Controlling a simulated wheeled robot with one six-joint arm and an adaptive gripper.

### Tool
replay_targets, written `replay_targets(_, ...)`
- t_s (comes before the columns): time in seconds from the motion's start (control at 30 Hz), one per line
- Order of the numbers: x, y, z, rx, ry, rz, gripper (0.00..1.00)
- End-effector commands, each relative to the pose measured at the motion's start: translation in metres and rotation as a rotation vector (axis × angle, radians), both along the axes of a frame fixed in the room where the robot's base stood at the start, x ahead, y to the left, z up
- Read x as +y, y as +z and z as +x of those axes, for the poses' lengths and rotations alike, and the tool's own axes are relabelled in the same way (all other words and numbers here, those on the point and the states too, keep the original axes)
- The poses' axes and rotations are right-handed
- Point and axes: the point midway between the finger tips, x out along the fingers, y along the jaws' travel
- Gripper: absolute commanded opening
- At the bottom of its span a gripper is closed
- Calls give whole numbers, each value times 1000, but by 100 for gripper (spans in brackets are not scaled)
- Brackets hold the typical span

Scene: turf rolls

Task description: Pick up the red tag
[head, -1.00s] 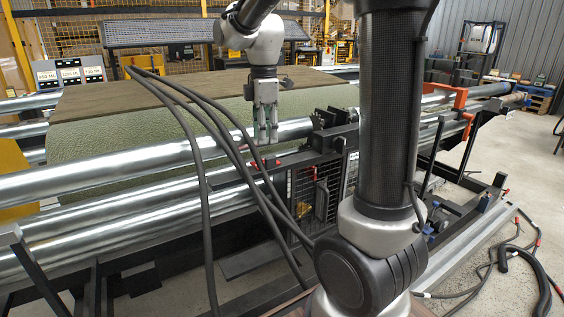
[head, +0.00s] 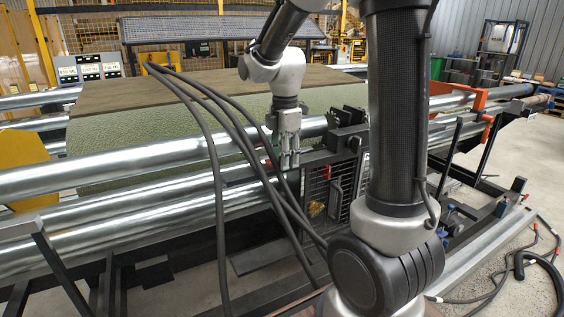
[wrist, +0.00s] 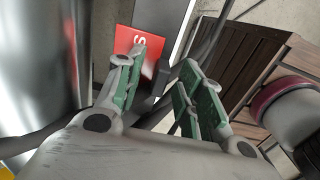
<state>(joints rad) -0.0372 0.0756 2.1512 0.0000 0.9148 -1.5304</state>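The red tag (wrist: 143,42) is a flat red piece with a white letter on it, at the top of the wrist view. The left finger covers part of its lower area, and I cannot tell whether they touch. My gripper (wrist: 166,66) is open, with green pads facing each other and nothing clearly held between them. In the head view my gripper (head: 289,164) points down beside the dark frame at the rollers' right part. A small red spot (head: 271,162) shows just left of its fingers, probably the tag.
Long shiny metal rollers (head: 110,171) run across the left, with green turf (head: 150,128) behind. Black cables (head: 216,190) hang in front of the frame, close to my gripper. A dark slatted surface (wrist: 243,62) and a pink-banded round part (wrist: 284,97) lie right in the wrist view.

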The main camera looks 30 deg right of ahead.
Motion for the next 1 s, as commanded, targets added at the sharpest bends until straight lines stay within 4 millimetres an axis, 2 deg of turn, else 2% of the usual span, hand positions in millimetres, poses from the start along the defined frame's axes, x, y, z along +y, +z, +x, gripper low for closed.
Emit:
replay_targets(0.13, 0, 0, 0, 0, 0, 0, 36)
replay_targets(0.33, 0, 0, 0, 0, 0, 0, 0)
replay_targets(0.63, 0, 1, 0, 0, 0, 0, 0)
replay_targets(0.73, 0, 6, 1, -2, 0, 0, 0)
replay_targets(0.87, 0, 28, 1, -6, 0, 0, 0)
replay_targets(1.0, 0, 59, 1, -6, 0, 0, 0)
